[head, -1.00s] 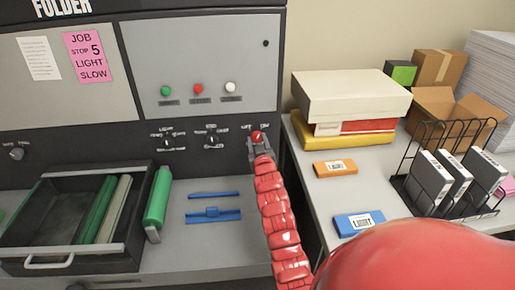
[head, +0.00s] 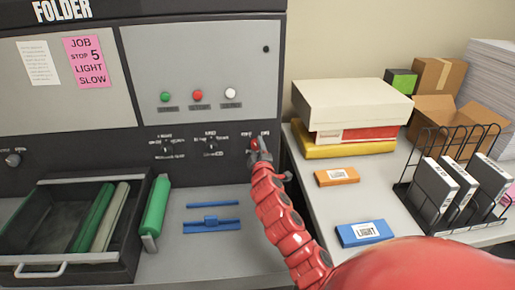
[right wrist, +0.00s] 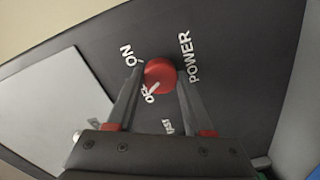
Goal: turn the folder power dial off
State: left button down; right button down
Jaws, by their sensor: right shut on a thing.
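The red power dial (right wrist: 160,73) sits on the dark panel between the white words ON, OFF and POWER in the right wrist view. Its white pointer mark points toward OFF. My right gripper (right wrist: 156,82) is shut on the dial, one finger on each side. In the head view the gripper (head: 261,150) is at the right end of the folder's (head: 100,165) dark control strip and covers part of the dial (head: 254,144). My left gripper is not in view.
Two other dark dials (head: 212,145) sit left of the power dial. Below are blue tools (head: 212,223), a green roller (head: 156,205) and an open black drawer (head: 75,258). On the right table (head: 310,212) are stacked boxes (head: 350,104) and a wire rack (head: 462,148).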

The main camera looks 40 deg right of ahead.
jog(key=shift+n+p, duration=0.3)
jog(key=shift+n, duration=1.1)
jog(key=shift+c, duration=1.4)
grip_release()
